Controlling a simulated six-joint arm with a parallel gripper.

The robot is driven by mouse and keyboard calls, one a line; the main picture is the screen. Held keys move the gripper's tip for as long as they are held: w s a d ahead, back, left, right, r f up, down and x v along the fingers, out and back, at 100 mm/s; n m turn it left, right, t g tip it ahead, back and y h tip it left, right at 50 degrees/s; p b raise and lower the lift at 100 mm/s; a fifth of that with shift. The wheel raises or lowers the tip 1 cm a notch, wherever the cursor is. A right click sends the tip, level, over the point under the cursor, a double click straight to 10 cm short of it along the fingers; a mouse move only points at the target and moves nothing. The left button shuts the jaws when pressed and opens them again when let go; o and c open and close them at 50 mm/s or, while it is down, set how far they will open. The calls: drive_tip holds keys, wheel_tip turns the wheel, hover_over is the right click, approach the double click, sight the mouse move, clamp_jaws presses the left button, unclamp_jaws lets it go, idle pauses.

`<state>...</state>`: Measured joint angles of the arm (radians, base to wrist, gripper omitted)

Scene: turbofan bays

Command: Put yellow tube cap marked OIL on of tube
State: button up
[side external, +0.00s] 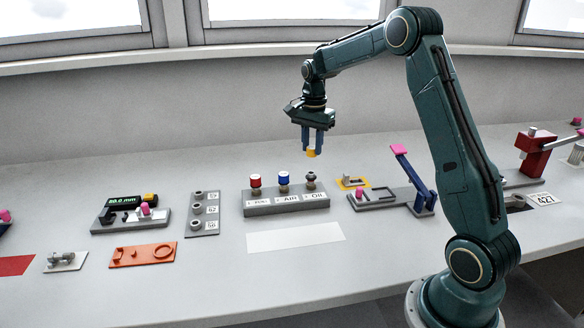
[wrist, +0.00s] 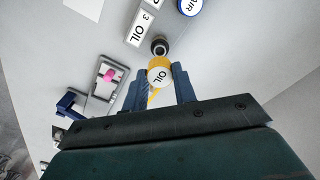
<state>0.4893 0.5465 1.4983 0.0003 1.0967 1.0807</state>
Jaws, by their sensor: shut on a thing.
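The yellow tube cap marked OIL (wrist: 159,72) is between the fingers of my gripper (wrist: 160,88), its label facing the wrist camera. In the side external view my gripper (side external: 312,142) points down, shut on the yellow cap (side external: 311,153), which hangs in the air above the grey block (side external: 285,209). The bare dark tube (side external: 311,180) stands upright at the block's right end, by the Oil label. The cap is above the tube and apart from it. In the wrist view the open tube end (wrist: 159,46) shows just beyond the cap, partly hidden by it.
A red cap (side external: 255,181) and a blue cap (side external: 283,178) sit on the block's other tubes. Right of the block stands a grey fixture with a blue lever (side external: 413,178) and pink knob. A white sheet (side external: 295,238) lies in front. An orange tray (side external: 142,255) lies left.

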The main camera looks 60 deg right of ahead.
hover_over(311, 173)
drive_tip(key=shift+f, duration=2.3)
drive_tip(key=shift+f, duration=1.25)
idle(0.5)
drive_tip(key=o, duration=1.4)
drive_tip(key=shift+d+r, duration=0.1)
drive_tip(key=shift+r, duration=3.4)
drive_tip(key=shift+r, duration=0.15)
